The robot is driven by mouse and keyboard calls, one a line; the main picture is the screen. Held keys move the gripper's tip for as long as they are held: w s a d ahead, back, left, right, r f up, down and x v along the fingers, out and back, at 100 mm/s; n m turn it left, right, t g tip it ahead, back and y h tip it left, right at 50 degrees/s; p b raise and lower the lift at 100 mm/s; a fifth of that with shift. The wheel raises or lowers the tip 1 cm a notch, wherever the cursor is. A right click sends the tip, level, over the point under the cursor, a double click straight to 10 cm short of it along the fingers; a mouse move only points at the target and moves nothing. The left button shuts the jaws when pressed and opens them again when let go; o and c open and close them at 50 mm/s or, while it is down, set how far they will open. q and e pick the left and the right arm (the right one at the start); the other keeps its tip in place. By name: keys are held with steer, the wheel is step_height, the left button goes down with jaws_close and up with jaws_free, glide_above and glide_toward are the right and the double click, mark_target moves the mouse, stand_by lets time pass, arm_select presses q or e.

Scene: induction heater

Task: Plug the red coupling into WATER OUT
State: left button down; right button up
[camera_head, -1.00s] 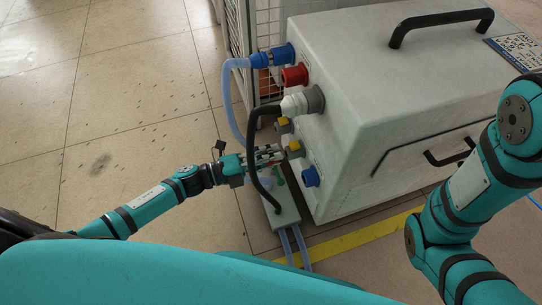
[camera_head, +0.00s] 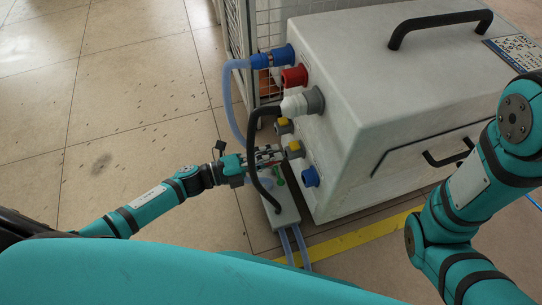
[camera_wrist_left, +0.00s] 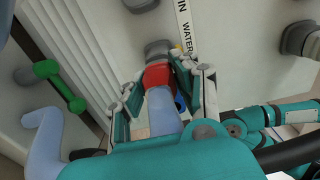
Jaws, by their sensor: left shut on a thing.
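My left gripper (camera_head: 276,154) is at the left face of the grey heater box (camera_head: 370,80). In the left wrist view its jaws are shut around the red coupling (camera_wrist_left: 158,76), with a pale blue hose (camera_wrist_left: 163,112) running back from it. The coupling's front end is in line with a grey fitting (camera_wrist_left: 157,48) on the panel and appears to meet it; I cannot tell whether it is seated. A label strip (camera_wrist_left: 184,30) beside it reads "IN" and "WATER"; WATER OUT is not legible. My right gripper is out of view.
On the box face are a blue coupling with hose (camera_head: 262,60), a red connector (camera_head: 294,76), a white plug with black cable (camera_head: 294,104) and a blue port (camera_head: 311,177). The black cable loops close to my left gripper. A grey manifold (camera_head: 285,214) stands below.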

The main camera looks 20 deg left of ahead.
arm_select(q)
steer(key=shift+w+d, duration=0.35)
steer(key=shift+d, duration=0.2)
stand_by(0.4)
steer(key=c, duration=0.9)
jaws_free()
steer(key=shift+c, duration=0.2)
steer(key=v, duration=1.2)
